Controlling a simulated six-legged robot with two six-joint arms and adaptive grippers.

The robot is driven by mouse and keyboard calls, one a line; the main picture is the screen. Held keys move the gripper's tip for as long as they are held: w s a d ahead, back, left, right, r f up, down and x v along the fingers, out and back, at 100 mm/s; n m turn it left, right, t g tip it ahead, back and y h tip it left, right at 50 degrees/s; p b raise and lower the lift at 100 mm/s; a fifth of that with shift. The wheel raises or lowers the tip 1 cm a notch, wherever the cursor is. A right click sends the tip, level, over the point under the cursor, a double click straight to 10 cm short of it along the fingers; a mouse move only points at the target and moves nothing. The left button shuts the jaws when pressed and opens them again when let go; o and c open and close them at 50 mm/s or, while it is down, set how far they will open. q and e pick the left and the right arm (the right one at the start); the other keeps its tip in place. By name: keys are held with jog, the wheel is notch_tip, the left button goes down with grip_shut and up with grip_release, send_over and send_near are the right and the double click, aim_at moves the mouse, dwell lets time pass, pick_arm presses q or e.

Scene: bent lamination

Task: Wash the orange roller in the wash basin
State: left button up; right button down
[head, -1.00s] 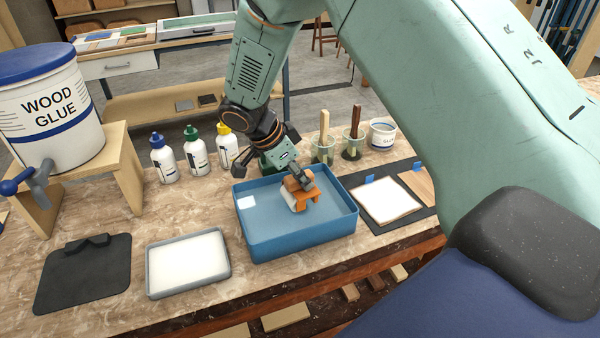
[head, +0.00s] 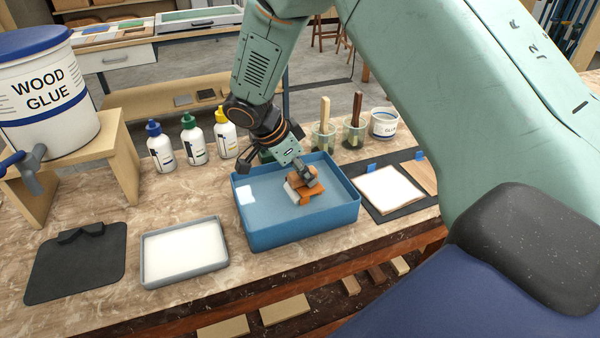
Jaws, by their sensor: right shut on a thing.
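The blue wash basin (head: 285,239) stands on the workbench and holds bluish water. The orange roller (head: 309,192) is in the basin, right of its middle, with its pale roller sleeve on the left side. My right gripper (head: 307,178) reaches down into the basin from above and is shut on the orange roller. Its fingers hide part of the roller's handle. How deep the roller sits in the water I cannot tell. My left gripper is not in view.
A white-filled tray (head: 147,276) and a black mat (head: 75,268) lie left of the basin. Glue bottles (head: 194,140) and brush cups (head: 322,143) stand behind it. A white sheet (head: 388,189) on a dark mat lies to the right. A wood glue bucket (head: 50,100) sits on a wooden stand.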

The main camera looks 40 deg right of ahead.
aim_at(288, 176)
jog(key=shift+s+d+f+b, duration=0.1)
jog(key=shift+s+d+b, duration=0.05)
jog(key=shift+d, duration=0.45)
jog(key=shift+s+d+f+b, duration=0.1)
jog(key=shift+d+b, duration=0.05)
jog(key=shift+d, duration=0.45)
jog(key=shift+r, duration=0.1)
jog(key=shift+a, duration=0.1)
jog(key=shift+a+r, duration=0.1)
jog(key=shift+a, duration=0.05)
jog(key=shift+w+a, duration=0.25)
jog(key=shift+a, duration=0.5)
jog(key=shift+w+a, duration=0.25)
jog(key=shift+a, duration=0.75)
jog(key=shift+w+a, duration=0.2)
jog(key=shift+a, duration=0.8)
